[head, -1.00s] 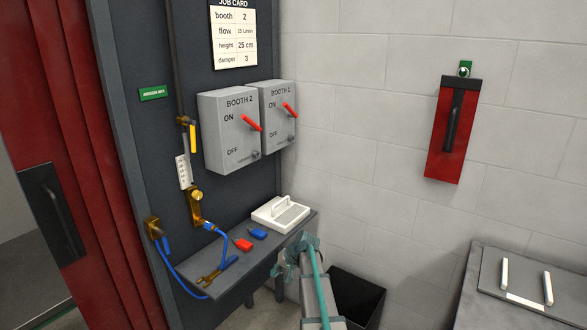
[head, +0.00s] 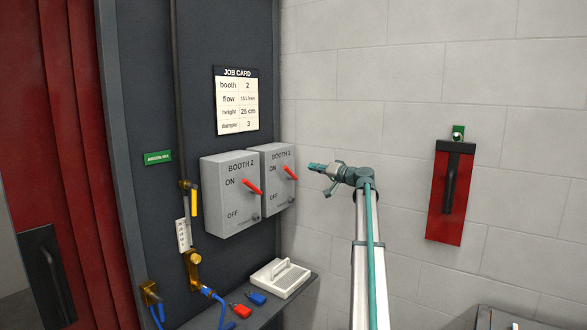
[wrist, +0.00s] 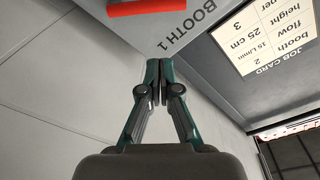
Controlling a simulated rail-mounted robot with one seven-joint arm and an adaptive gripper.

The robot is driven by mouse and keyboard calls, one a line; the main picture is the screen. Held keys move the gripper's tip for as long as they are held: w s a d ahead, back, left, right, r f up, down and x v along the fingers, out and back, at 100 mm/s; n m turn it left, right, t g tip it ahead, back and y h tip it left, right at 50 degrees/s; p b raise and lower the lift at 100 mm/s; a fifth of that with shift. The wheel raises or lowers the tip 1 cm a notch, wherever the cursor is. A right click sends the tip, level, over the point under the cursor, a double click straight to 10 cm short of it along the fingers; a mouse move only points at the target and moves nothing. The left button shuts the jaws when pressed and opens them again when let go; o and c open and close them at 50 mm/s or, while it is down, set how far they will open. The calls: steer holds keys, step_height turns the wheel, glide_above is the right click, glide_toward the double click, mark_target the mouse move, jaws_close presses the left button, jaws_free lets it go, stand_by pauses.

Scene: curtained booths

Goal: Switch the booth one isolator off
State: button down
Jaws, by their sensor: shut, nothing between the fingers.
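The booth 1 isolator (head: 278,190) is a grey box with a red lever (head: 290,173), mounted on the dark panel at the inner corner, right of the booth 2 isolator (head: 232,205). Both red levers tilt, with their left ends by the ON marks. My gripper (head: 312,167) is in front and to the right of the booth 1 box, at about lever height in the head view. In the wrist view my gripper (wrist: 153,65) is shut and empty, with its tips near the BOOTH 1 lettering. The red lever (wrist: 155,7) shows at the top edge there; I see no contact.
The job card (head: 237,100) reads booth 2. A shelf (head: 300,297) below holds a white handled block (head: 281,279), a red tag (head: 241,310) and a blue tag (head: 257,298). A red wall-mounted holder (head: 450,195) is at right. The wall between is clear.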

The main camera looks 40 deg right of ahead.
steer(key=shift+d+r+n+t, duration=0.1)
steer(key=shift+r+n+t, duration=0.25)
steer(key=shift+r, duration=0.3)
steer(key=p+x, duration=0.2)
steer(key=x, duration=0.3)
steer(key=p+x, duration=0.2)
steer(key=x, duration=0.3)
steer(key=shift+r, duration=0.25)
steer(key=a+f+p, duration=0.1)
steer(key=s+f, duration=0.1)
steer(key=shift+s+a+f+p, duration=0.15)
steer(key=shift+a+f+p, duration=0.1)
steer(key=shift+a+p, duration=0.15)
steer(key=shift+s+a+f, duration=0.1)
steer(key=shift+a+f, duration=0.15)
steer(key=shift+f, duration=0.25)
